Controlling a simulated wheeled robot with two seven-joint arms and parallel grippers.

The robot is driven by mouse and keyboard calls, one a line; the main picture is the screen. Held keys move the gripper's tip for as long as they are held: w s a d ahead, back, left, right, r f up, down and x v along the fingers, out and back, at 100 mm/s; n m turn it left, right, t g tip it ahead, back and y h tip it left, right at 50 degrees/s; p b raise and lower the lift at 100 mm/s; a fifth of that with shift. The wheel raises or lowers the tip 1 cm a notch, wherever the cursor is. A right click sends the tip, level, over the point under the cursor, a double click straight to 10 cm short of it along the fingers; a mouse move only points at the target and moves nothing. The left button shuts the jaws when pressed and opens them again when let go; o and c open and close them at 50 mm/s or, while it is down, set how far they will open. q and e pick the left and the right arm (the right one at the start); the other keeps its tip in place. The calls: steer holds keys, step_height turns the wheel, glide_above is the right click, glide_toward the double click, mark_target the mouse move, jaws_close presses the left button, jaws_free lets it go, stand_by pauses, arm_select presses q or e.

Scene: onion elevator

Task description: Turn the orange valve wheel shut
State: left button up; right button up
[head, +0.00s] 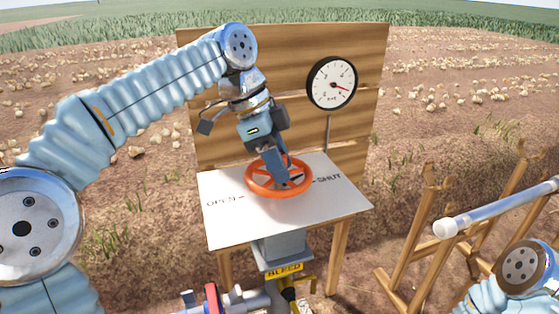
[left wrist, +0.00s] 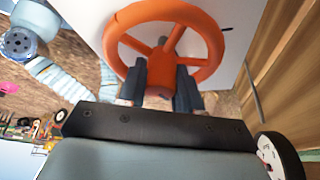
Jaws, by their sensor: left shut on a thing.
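The orange valve wheel (head: 250,186) lies flat above a white panel (head: 235,222) marked OPEN on the left and SHUT on the right. In the left wrist view the wheel (left wrist: 116,40) shows its rim, spokes and hub. My left gripper (head: 283,180) reaches down into the wheel from above. In the left wrist view its fingers (left wrist: 160,92) stand on either side of an orange part at the wheel's middle and are shut on it. A small part of my right arm shows at the lower right of the head view; its gripper is not visible.
A wooden board (head: 220,60) stands behind the panel, with a round gauge (head: 331,84) and its red needle. A BLEED label (head: 284,270) and pipework (head: 245,301) sit below the panel. A wooden rack (head: 420,225) with a pale pipe (head: 490,211) stands at right.

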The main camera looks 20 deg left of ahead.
arm_select(q)
steer(key=shift+a+f+m+g, duration=0.15)
steer(key=shift+m+g, duration=0.65)
steer(key=shift+m, duration=1.1)
steer(key=o, duration=1)
steer(key=shift+o, duration=0.2)
